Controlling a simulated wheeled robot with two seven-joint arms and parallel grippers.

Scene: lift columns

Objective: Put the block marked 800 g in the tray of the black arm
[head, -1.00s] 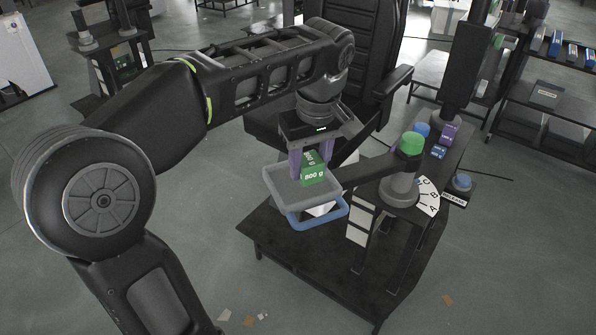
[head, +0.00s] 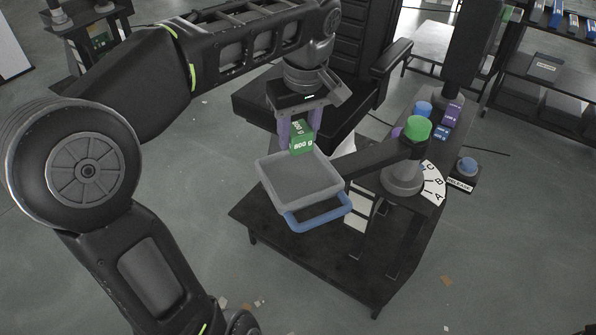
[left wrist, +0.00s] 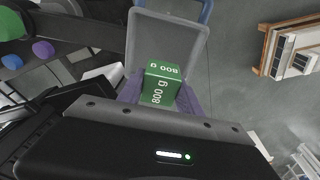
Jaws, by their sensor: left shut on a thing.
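The green block marked 800 g (head: 302,141) is held between the purple fingers of my left gripper (head: 299,130). In the head view it is at the far rim of an empty grey tray (head: 298,186); its exact height above the rim is hard to tell. The black arm (head: 378,161) reaches from a post with a green cap (head: 417,128) to this tray. The left wrist view also shows the block (left wrist: 160,86) in the fingers, with the grey tray (left wrist: 143,35) beyond it. My right gripper is out of view.
A blue handle-like frame (head: 318,222) sticks out under the tray's front. A dial lettered A, B, C (head: 433,186) and a blue button labelled RELEASE (head: 467,166) stand right of the post. Purple (head: 453,113) and blue (head: 441,132) blocks lie behind.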

